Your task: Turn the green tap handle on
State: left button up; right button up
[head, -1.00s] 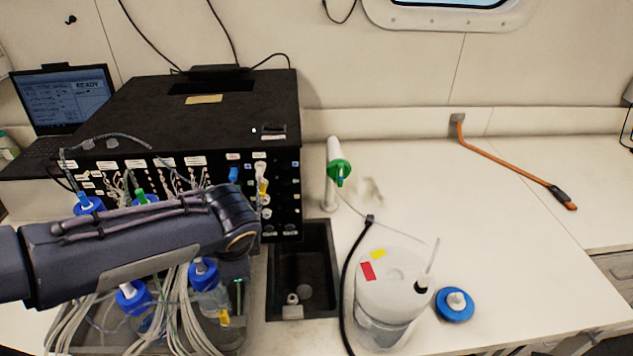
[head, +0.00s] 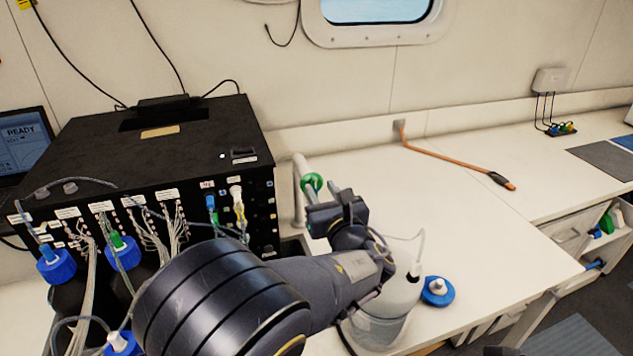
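The green tap handle (head: 313,183) is on the white tap (head: 300,192) behind the sink, beside the black machine. My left gripper (head: 341,196) is just right of and in front of the handle, with a small gap showing between them in the picture. Its fingers point away from me, and their spacing is too small and dark to tell.
The black machine (head: 150,145) with cables and blue-capped bottles (head: 57,265) stands at left. A blue round cap (head: 437,291) lies right of the container. The counter right of the gripper is mostly clear.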

aim_at(316, 181)
pick_arm(q)
jog(key=shift+x, duration=1.55)
grip_shut()
jog(key=shift+f, duration=0.15)
jog(key=n+b, duration=0.2)
jog(key=b, duration=0.2)
jog(key=a+n+b, duration=0.1)
jog(key=n+b, duration=0.2)
jog(key=b, duration=0.2)
jog(key=f+n+b, duration=0.1)
jog(key=n+b, duration=0.2)
jog(key=b, duration=0.2)
jog(key=shift+s+a, duration=0.3)
jog(key=shift+a+r+n+b, duration=0.1)
jog(key=shift+n+b, duration=0.6)
jog(key=shift+b, duration=0.15)
grip_release()
jog(key=shift+r, duration=0.1)
